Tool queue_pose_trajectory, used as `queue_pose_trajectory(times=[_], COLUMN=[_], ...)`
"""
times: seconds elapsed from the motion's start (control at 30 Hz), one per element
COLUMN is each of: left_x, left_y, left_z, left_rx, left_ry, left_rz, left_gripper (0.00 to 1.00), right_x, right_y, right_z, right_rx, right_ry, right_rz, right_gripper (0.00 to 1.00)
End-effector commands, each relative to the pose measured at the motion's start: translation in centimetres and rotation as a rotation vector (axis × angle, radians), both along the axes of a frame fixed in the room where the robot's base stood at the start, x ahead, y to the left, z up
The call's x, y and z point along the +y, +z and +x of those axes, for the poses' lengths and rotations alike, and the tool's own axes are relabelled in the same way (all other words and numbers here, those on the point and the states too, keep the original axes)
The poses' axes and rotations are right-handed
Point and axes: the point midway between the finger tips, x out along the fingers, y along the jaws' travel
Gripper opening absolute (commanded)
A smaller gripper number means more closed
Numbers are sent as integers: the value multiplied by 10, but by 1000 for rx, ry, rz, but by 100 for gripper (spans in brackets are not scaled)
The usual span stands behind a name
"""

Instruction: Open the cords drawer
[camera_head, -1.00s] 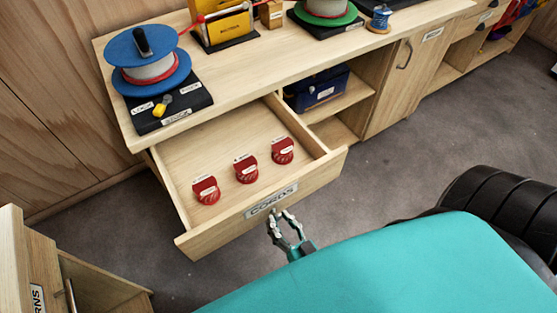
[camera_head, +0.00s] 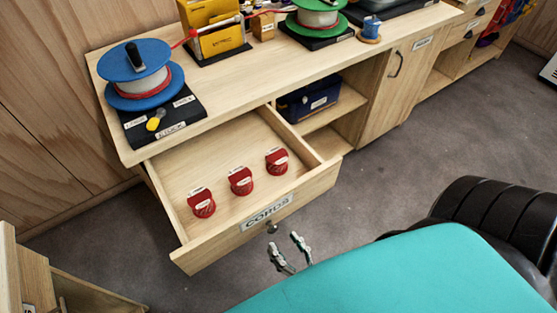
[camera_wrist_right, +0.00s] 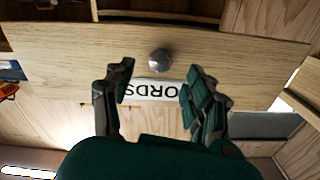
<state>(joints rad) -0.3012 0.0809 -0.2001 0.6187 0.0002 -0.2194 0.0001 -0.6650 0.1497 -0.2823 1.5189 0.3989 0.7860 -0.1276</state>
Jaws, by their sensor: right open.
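The cords drawer (camera_head: 228,226) stands pulled out of the wooden bench, with its inside showing. Its front carries a CORDS label (camera_head: 267,212) and a round knob (camera_head: 271,227) below it. Three red cord bundles (camera_head: 240,181) sit in a row inside. My right gripper (camera_head: 288,249) is open and empty, just in front of the knob and apart from it. In the right wrist view the knob (camera_wrist_right: 160,61) shows ahead, between and beyond the open fingers (camera_wrist_right: 155,92). My left gripper is not in view.
On the bench top (camera_head: 235,83) are a blue spool (camera_head: 138,75), a yellow device (camera_head: 212,28) and a green spool (camera_head: 318,14). A blue box (camera_head: 308,99) sits on the shelf right of the drawer. Another wooden cabinet (camera_head: 75,295) stands at lower left.

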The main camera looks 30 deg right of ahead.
Motion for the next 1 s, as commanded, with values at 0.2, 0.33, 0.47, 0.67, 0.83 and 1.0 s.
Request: queue_pose_trajectory(times=[0.2, 0.33, 0.47, 0.67, 0.83, 1.0], left_x=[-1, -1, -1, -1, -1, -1], left_y=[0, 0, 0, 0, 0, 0], left_z=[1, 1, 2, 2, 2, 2], left_rx=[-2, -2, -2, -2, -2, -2], left_ry=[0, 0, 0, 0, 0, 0], left_rz=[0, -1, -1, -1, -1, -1], left_gripper=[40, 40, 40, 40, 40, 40], right_x=[-2, -2, -2, -2, -2, -3], right_y=[-1, 0, 0, 0, 0, 0], right_z=[-48, -67, -76, -79, -79, -79], right_rx=[4, 2, 0, -1, -1, -1], right_ry=[1, 0, 1, 1, 1, 0], right_rz=[-1, 0, 1, 1, 1, 1], right_gripper=[55, 55, 55, 55, 55, 55])
